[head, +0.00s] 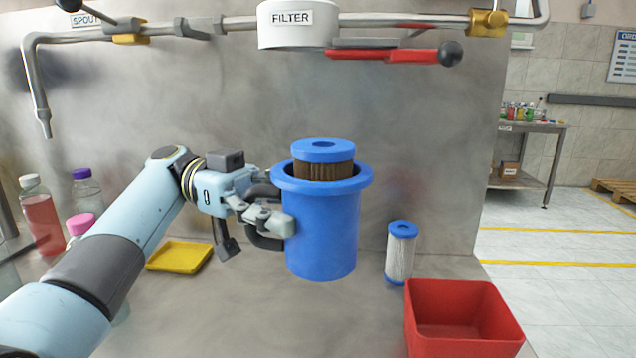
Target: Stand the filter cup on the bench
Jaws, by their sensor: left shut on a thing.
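The blue filter cup (320,238) is upright in the middle of the head view. A used-looking brown pleated filter (324,170) with a blue end cap stands in it, its top above the rim. My left gripper (277,222) is at the left side of the cup, shut on it. I cannot tell clearly whether the cup's bottom touches the bench (250,315) or hangs just above it. The white housing labelled FILTER (291,28) is above the cup, on the pipe. My right gripper is not in view.
A white filter with blue ends (400,252) stands right of the cup. A red bin (460,345) is at the front right. A yellow tray (180,256) lies at left, near bottles (42,215). A red-handled valve lever (400,54) is above right. Bare bench lies in front.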

